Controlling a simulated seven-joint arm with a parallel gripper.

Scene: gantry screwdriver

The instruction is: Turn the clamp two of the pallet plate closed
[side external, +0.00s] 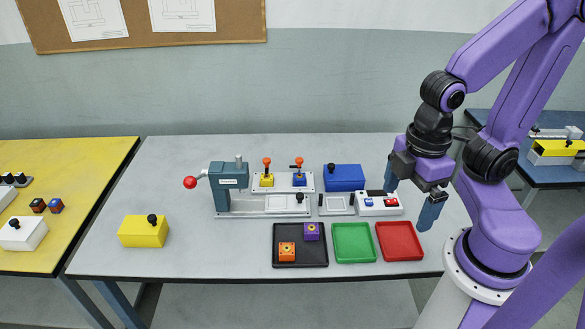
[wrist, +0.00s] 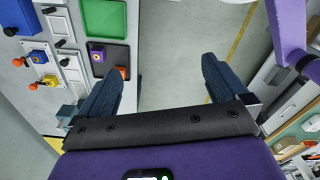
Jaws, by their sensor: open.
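The pallet plate (side external: 283,189) is a pale plate on the fixture at mid-table. It carries a yellow block (side external: 266,181) and a blue block (side external: 299,181). An orange-knobbed clamp (side external: 267,162) stands over the yellow block and another (side external: 299,160) over the blue one. The right-hand clamp shows a dark crossbar; no number is readable on either. My gripper (side external: 408,208) is open and empty, well right of the plate, by the white switch box. In the wrist view my gripper (wrist: 166,65) has its fingers wide apart, with the clamps at the far left.
A grey-blue press (side external: 230,180) with a red-ball lever stands left of the plate. A blue box (side external: 343,178) and white switch box (side external: 378,207) stand right. Black (side external: 300,261), green (side external: 353,243) and red (side external: 400,241) trays lie in front. A yellow box (side external: 143,232) sits front left.

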